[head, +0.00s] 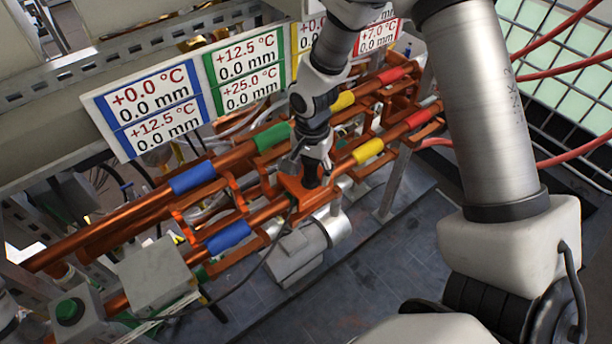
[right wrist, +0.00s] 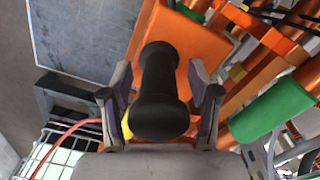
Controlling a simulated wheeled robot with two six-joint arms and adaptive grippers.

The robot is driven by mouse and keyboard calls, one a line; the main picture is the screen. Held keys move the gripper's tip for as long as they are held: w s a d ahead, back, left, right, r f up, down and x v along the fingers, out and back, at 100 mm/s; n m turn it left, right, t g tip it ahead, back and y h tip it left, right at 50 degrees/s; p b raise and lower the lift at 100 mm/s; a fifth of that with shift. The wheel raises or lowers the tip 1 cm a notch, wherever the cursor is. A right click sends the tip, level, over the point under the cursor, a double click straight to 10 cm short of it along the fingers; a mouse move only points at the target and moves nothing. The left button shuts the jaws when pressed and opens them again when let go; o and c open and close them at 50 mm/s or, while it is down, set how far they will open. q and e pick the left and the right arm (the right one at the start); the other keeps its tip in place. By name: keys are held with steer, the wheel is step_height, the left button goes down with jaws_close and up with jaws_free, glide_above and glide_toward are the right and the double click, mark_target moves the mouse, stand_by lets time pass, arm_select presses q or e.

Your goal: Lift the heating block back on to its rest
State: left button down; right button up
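The heating block (head: 296,186) is an orange block with a black upright handle (head: 312,178). In the head view it sits at the lower row of copper tubes, between a blue and a yellow sleeve. My right gripper (head: 314,156) is at the handle from above. In the right wrist view the black handle (right wrist: 160,92) stands between my two fingers, with the orange block (right wrist: 190,45) beyond. The fingers look apart, with small gaps beside the handle; contact is not clear. I cannot tell which part is the rest. My left gripper is not in view.
Copper tubes with blue (head: 228,237), green (head: 272,138) and yellow (head: 368,151) sleeves run diagonally. A grey motor-like housing (head: 295,255) lies below the block. A thin cable runs to a box with a green button (head: 69,310). Temperature signs (head: 150,108) stand behind.

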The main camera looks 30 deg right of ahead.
mark_target(311, 160)
steer(key=shift+s+a+r, duration=0.15)
steer(key=shift+s+a, duration=0.1)
jaws_close()
steer(key=shift+w, duration=0.1)
steer(key=shift+d, duration=0.1)
steer(key=shift+w+r+b, duration=0.15)
steer(key=shift+r+b, duration=0.15)
steer(key=shift+r, duration=0.3)
step_height(311, 160, up, 2)
steer(key=shift+r+b, duration=0.1)
steer(key=shift+b, duration=0.25)
steer(key=s+a+b, duration=0.3)
steer(key=s, duration=0.4)
steer(key=s+a+r+b, duration=0.1)
steer(key=s+a+b, duration=0.2)
steer(key=s, duration=0.4)
steer(key=shift+s+a+r, duration=0.2)
steer(key=shift+s+r, duration=0.05)
steer(key=shift+s, duration=0.15)
